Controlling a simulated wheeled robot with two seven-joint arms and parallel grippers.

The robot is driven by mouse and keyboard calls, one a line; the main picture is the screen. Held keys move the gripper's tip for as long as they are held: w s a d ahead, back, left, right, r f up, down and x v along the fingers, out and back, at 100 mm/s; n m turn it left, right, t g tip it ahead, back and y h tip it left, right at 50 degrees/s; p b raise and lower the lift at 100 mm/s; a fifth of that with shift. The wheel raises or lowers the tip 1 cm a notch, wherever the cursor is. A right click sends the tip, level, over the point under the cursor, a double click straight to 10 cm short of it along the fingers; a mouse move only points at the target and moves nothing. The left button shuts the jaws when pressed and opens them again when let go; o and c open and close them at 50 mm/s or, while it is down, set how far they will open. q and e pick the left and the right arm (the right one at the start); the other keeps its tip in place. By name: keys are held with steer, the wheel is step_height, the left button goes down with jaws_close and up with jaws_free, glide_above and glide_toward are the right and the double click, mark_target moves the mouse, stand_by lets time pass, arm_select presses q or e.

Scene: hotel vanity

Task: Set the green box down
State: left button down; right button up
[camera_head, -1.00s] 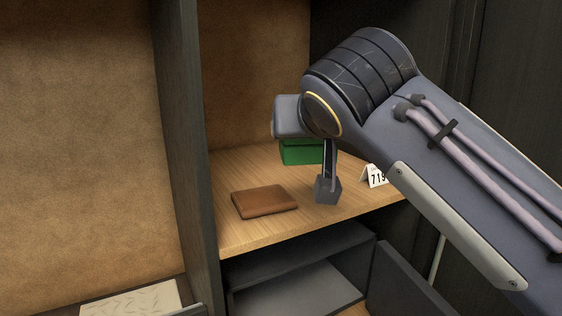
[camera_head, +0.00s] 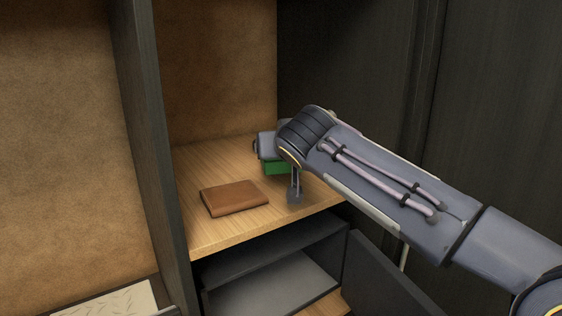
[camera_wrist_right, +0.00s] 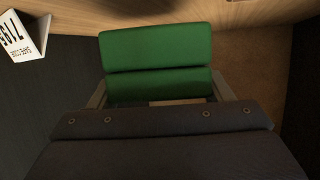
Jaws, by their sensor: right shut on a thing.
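The green box (camera_head: 276,168) is over the wooden shelf, partly covered by my right gripper and wrist. It also shows in the right wrist view (camera_wrist_right: 155,48), level across the picture. My right gripper (camera_wrist_right: 160,90) is shut on the green box, with a finger on each side of it. In the head view its near finger points down beside the box. Whether the box's underside touches the shelf is hidden. My left gripper is not in view.
A brown wallet (camera_head: 234,197) lies on the wooden shelf (camera_head: 212,234), left of the box. A white number sign (camera_wrist_right: 24,38) shows in the right wrist view. A dark upright panel (camera_head: 150,150) bounds the shelf on the left. An open compartment (camera_head: 270,280) is below.

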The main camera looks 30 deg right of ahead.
mark_target(281, 163)
steer(key=f, duration=0.3)
steer(key=shift+w+d+f+p, duration=0.15)
steer(key=shift+w+f+p, duration=0.05)
steer(key=shift+p, duration=0.15)
steer(key=shift+f, duration=0.1)
steer(key=shift+f, duration=0.1)
steer(key=shift+f+b, duration=0.1)
steer(key=shift+b, duration=0.2)
steer(key=o, duration=1)
steer(key=shift+o, duration=0.2)
